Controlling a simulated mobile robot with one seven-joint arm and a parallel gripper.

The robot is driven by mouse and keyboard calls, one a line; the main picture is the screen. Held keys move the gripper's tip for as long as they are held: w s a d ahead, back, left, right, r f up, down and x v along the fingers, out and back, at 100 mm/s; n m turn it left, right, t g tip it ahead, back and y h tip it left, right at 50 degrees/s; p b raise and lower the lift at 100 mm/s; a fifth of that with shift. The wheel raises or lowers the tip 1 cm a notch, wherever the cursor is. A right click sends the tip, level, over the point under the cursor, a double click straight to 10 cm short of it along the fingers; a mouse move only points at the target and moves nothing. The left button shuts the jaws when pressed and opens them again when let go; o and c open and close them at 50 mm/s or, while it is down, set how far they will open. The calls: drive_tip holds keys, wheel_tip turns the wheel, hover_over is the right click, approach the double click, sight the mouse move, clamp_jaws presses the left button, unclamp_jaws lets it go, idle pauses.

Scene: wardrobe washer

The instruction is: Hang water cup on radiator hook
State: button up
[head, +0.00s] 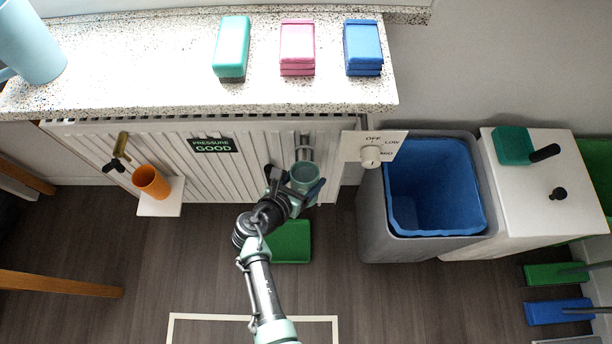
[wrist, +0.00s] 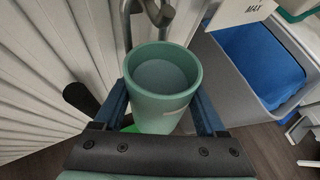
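The green water cup (head: 304,174) is upright at the front of the white radiator, between the fingers of my gripper (head: 294,188). In the wrist view the fingers (wrist: 163,105) lie against both sides of the cup (wrist: 164,85), and its open rim faces the camera. The grey metal radiator hook (head: 306,147) is right behind the cup; its curved end (wrist: 158,12) shows just beyond the rim. The cup is close to the hook, but I cannot tell whether they touch. The cup's far side and any handle are hidden.
A knob panel (head: 370,156) and a grey bin with a blue liner (head: 373,225) stand close on the right. An orange cup (head: 152,182) sits on a small white shelf (head: 160,208) at the left. The speckled counter (head: 150,85) overhangs the radiator.

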drive_tip(key=o, duration=0.4)
drive_tip(key=p+v, duration=0.4)
drive_tip(key=v, duration=0.9)
drive_tip(key=shift+p, duration=0.35)
